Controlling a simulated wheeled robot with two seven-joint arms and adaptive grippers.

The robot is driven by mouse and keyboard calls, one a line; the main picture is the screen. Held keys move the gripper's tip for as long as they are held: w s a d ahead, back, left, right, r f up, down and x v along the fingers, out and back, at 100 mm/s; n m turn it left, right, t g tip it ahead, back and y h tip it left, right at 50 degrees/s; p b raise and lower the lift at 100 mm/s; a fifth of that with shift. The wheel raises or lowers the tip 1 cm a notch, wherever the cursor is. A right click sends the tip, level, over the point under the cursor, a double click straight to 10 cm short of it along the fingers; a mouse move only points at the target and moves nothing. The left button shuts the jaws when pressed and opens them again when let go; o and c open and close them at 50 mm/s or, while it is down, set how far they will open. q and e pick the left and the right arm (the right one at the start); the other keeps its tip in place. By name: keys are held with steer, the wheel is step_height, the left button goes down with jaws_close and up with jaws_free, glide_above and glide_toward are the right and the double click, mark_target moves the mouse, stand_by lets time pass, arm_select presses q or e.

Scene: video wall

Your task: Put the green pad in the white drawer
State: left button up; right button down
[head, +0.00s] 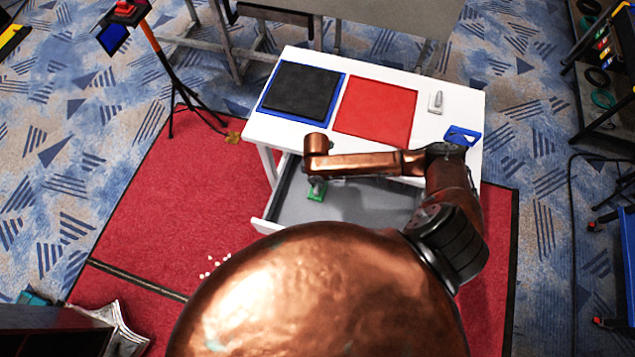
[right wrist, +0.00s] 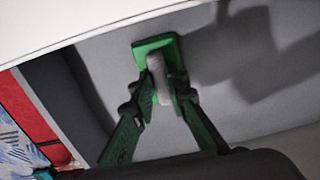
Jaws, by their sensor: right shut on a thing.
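The green pad (head: 316,191) is a small green block with a grey handle, inside the open white drawer (head: 262,226) near its left side. In the right wrist view the green pad (right wrist: 154,46) is seen from above against the grey drawer bottom. My right gripper (right wrist: 160,88) is shut on the pad's grey handle. In the head view my right gripper (head: 317,181) is mostly hidden under my arm. I cannot tell whether the pad touches the drawer bottom. My left gripper is not in view.
The white table (head: 468,100) above the drawer bears a black pad on a blue mat (head: 301,91), a red mat (head: 376,111), a grey-handled white pad (head: 436,102) and a blue object (head: 462,136). A tripod (head: 164,60) stands to the left. The drawer's middle is clear.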

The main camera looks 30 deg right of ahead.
mark_target(317, 185)
steer(key=c, duration=1.9)
jaws_free()
step_height(317, 185, up, 12)
steer(key=p, duration=0.2)
steer(key=shift+a, duration=0.15)
